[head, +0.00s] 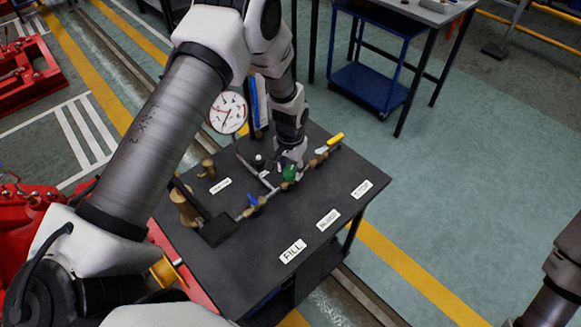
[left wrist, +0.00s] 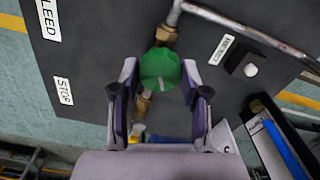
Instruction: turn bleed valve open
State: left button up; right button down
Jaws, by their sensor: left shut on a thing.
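The green bleed valve knob (head: 289,173) sits on the pipe line across the dark panel top, between a blue-handled valve (head: 252,201) and a yellow-handled valve (head: 335,139). My left gripper (head: 287,163) reaches down onto the green knob from above. In the left wrist view, the green knob (left wrist: 160,68) lies between the two fingertips of my left gripper (left wrist: 160,78), which are shut on it, one on each side. A brass fitting adjoins the knob. My right gripper is outside both views.
The panel top (head: 250,262) carries FILL, BLEED and STOP labels, a round pressure gauge (head: 228,113) and brass fittings (head: 187,208). My left arm covers much of the left side. A blue cart (head: 368,86) stands behind. Open floor lies right of the panel.

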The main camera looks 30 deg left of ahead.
aim_at(290, 171)
pick_arm(q)
jog(key=shift+s+f, duration=0.15)
jog(key=shift+s, duration=0.1)
jog(key=o, duration=1.1)
jog(key=shift+o, duration=0.2)
jog(key=shift+w, duration=0.15)
jog(key=shift+r, duration=0.5)
notch_tip(290, 171, up, 11)
